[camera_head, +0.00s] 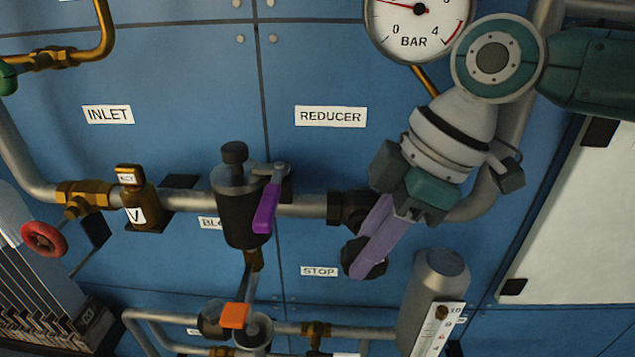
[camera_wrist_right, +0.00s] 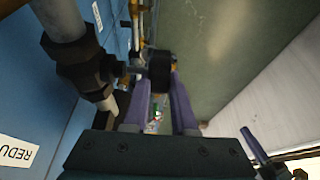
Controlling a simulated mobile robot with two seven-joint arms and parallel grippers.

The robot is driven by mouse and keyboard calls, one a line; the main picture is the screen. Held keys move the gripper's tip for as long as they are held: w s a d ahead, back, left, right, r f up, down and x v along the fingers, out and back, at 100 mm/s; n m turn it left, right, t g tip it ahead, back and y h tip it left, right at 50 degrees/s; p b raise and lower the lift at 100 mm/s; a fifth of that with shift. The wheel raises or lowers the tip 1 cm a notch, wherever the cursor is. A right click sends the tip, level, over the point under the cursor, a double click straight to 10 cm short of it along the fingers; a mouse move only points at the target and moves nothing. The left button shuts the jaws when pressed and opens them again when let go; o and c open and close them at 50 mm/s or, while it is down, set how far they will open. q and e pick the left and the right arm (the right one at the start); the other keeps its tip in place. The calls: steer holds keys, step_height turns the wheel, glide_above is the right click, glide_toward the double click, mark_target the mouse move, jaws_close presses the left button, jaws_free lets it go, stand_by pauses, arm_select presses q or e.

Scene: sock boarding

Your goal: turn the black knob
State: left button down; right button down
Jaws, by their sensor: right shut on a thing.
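The black knob (camera_head: 378,268) sits below the dark pipe fitting (camera_head: 346,206) under the REDUCER label. It is partly hidden by my fingers. My right gripper (camera_head: 365,258) comes down from the upper right, and its purple fingers are shut on the black knob. In the right wrist view the knob (camera_wrist_right: 160,70) shows between the ends of the two purple fingers (camera_wrist_right: 160,84), with a short stem running left to the dark fitting (camera_wrist_right: 84,62). Any mark showing the knob's turn angle cannot be made out. My left gripper is not in view.
A pressure gauge (camera_head: 418,22) is above. To the left are a black filter bowl (camera_head: 243,215) with a purple lever (camera_head: 266,207), a brass valve (camera_head: 140,208) and a red handwheel (camera_head: 43,239). A grey cylinder (camera_head: 438,285) stands below right, close to my fingers. A STOP label (camera_head: 319,271) is nearby.

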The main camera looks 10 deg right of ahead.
mark_target(385, 267)
steer(key=shift+f+y+b, duration=0.15)
steer(key=shift+y+b, duration=0.45)
steer(key=shift+b, duration=0.1)
steer(key=t+y+b, duration=0.1)
steer(key=y+b, duration=0.2)
steer(key=b, duration=0.4)
steer(key=d+f+t+y+b, duration=0.1)
steer(key=y+b, duration=0.2)
steer(key=b, duration=0.3)
steer(key=f+t+y+b, duration=0.1)
steer(key=y+b, duration=0.2)
steer(key=b, duration=0.4)
steer(key=shift+s+d+b, duration=0.2)
steer(key=shift+b, duration=0.15)
steer(key=t+y+b, duration=0.1)
steer(key=y+b, duration=0.4)
steer(key=b, duration=0.8)
steer(key=t+y+b, duration=0.1)
steer(key=y+b, duration=0.3)
steer(key=b, duration=0.9)
steer(key=shift+s+d+f+t+y, duration=0.15)
steer(key=shift+d+f+t+y, duration=0.05)
steer(key=shift+t+y, duration=0.2)
steer(key=shift+r+b, duration=0.1)
steer(key=shift+b, duration=0.55)
steer(key=shift+r+y, duration=0.15)
steer(key=shift+y, duration=0.15)
steer(key=c, duration=0.7)
jaws_free()
